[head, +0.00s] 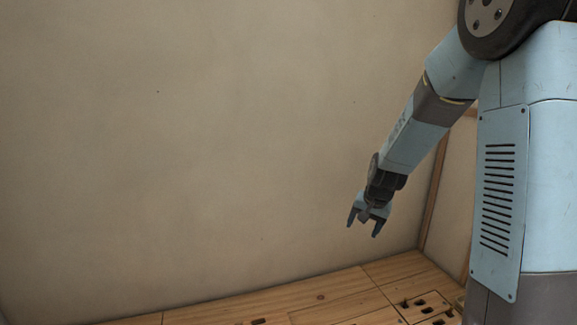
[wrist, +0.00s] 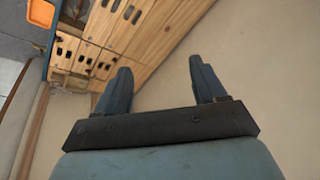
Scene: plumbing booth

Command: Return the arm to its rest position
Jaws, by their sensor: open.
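My gripper (head: 363,228) hangs from my blue arm in the head view, pointing down in front of the beige wall and above the wooden floor. In the wrist view its two dark fingers (wrist: 160,82) are spread apart. Nothing is between them, and they touch nothing.
The beige wall (head: 200,150) fills most of the head view and is bare. Wooden boards (head: 330,292) with dark slots lie along the bottom; they also show in the wrist view (wrist: 130,40). An orange tray-like object (wrist: 40,12) is at the wrist view's upper left.

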